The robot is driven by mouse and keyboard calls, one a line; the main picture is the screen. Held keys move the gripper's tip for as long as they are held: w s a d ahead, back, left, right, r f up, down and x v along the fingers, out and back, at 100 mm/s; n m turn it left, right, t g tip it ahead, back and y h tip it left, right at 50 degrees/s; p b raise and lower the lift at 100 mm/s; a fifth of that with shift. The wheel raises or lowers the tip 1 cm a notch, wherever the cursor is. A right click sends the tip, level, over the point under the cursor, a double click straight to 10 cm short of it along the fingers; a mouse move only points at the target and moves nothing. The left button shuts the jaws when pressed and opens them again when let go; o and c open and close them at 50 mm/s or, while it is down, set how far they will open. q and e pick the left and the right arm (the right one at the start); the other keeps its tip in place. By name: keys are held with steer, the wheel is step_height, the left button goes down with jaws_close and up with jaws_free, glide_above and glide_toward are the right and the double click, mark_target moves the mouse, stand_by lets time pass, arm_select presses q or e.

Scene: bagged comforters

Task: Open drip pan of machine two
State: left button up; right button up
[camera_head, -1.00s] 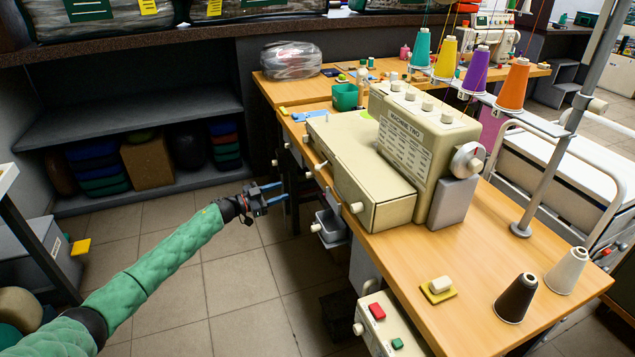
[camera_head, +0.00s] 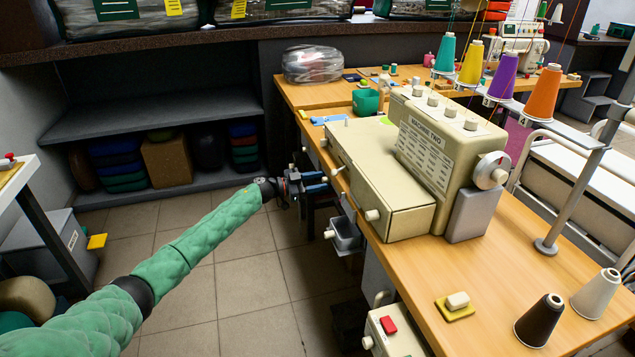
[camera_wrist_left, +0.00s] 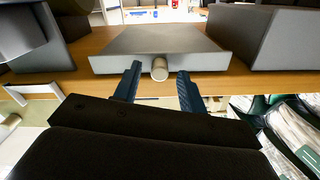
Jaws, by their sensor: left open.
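Machine two (camera_head: 425,140) is a cream machine with a label, standing on the wooden table. Its low flat body (camera_head: 385,180) has pale knobs along the side facing me. A small grey pan (camera_head: 346,232) with a pale knob (camera_head: 329,234) hangs below the table edge. My left gripper (camera_head: 318,182) is open at the table edge, beside the machine's low body and above the grey pan. In the left wrist view its blue fingers (camera_wrist_left: 158,90) stand on either side of a round knob (camera_wrist_left: 159,68) on the front of a flat box (camera_wrist_left: 160,45). The right gripper is out of view.
Thread cones (camera_head: 502,75) stand on a rack behind the machine. A control box with red and green buttons (camera_head: 388,326) sits below the edge. The tiled floor (camera_head: 240,270) left of the table is clear.

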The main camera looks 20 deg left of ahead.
arm_select(q)
steer(key=shift+d, duration=0.1)
